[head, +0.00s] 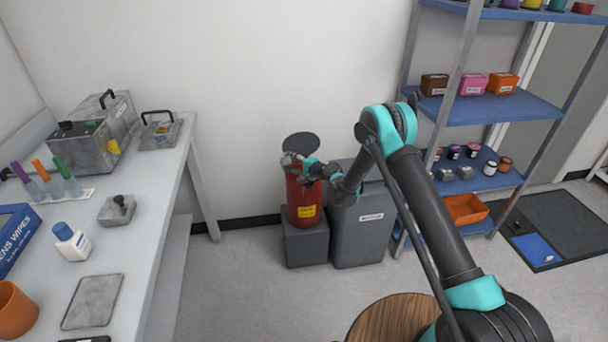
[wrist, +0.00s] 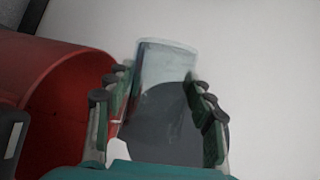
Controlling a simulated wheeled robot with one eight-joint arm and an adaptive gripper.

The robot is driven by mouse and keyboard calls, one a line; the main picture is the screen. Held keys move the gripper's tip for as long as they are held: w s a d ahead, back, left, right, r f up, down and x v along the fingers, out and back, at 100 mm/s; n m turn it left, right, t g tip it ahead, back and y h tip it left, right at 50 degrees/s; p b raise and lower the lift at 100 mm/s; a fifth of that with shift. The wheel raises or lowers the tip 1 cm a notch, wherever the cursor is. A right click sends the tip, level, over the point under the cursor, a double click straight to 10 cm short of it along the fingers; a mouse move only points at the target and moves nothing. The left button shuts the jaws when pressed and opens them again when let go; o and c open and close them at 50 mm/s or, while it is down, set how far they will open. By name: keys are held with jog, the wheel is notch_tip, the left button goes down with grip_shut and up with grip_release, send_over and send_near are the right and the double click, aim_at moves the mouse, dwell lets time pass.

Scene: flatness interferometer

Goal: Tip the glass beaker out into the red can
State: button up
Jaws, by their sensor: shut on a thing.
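The red can (head: 306,203) stands upright on a grey block, with a yellow label on its front. Its dark round lid (head: 300,145) stands raised behind the mouth. My gripper (head: 294,163) is over the can's top in the head view. In the wrist view, my gripper (wrist: 158,90) is shut on the clear glass beaker (wrist: 166,62), held between both fingers. The red can (wrist: 75,85) shows its open mouth just left of the fingers. The dark lid shows behind the beaker. I cannot tell whether the beaker holds anything; in the head view it is not clearly visible.
A grey labelled bin (head: 360,225) stands right of the can, under my arm. A workbench (head: 150,215) with instruments and bottles runs along the left. A blue shelf rack (head: 490,108) stands at right. A round wooden stool top (head: 385,318) is in front.

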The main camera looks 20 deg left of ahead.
jog(key=shift+w+d+r+m+y, duration=0.15)
jog(key=shift+r+m+y, duration=0.15)
jog(key=shift+m+y, duration=0.15)
dwell(0.5)
